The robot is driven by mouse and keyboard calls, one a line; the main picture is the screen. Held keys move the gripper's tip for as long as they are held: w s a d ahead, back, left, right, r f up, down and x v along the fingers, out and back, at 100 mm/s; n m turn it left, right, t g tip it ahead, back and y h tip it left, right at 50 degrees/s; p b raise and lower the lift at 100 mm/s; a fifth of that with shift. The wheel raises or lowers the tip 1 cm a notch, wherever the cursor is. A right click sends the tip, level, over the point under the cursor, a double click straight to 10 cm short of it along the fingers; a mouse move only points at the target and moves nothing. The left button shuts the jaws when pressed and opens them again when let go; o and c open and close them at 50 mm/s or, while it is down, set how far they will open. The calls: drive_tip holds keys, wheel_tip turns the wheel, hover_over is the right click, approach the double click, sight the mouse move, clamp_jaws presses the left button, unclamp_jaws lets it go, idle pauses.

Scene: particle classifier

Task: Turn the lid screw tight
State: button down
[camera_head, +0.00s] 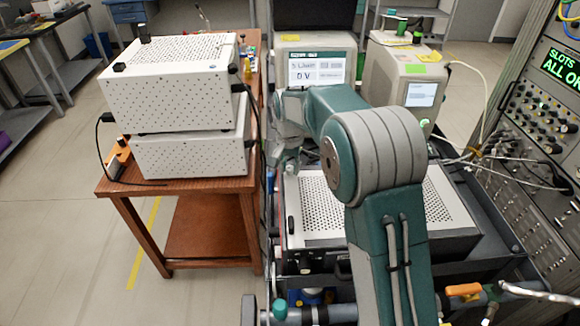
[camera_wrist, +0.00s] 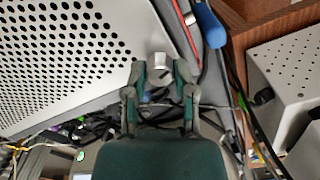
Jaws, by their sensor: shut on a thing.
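The silver lid screw (camera_wrist: 161,59) stands at the corner of the perforated light-grey lid (camera_wrist: 60,50) in the wrist view. My gripper (camera_wrist: 160,70) has its two dark green fingers closed on either side of the screw. In the head view the lid (camera_head: 312,215) lies flat on the unit behind my arm, and my gripper (camera_head: 290,165) is at its far left corner. My forearm hides much of the lid there, and the screw is too small to make out.
Two stacked white perforated boxes (camera_head: 180,100) stand on a wooden table (camera_head: 185,187) to the left. Two instruments with screens (camera_head: 317,68) stand behind the lid. A rack panel (camera_head: 545,120) with cables is on the right. A blue-handled tool (camera_wrist: 210,25) and cables run beside the lid.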

sight(289, 167)
drive_tip(key=shift+w+m, duration=0.1)
drive_tip(key=shift+m, duration=0.5)
drive_tip(key=shift+c, duration=2.2)
unclamp_jaws()
drive_tip(key=shift+a, duration=0.1)
drive_tip(key=shift+r, duration=0.1)
wheel_tip(289, 167, up, 12)
drive_tip(key=shift+a, duration=0.1)
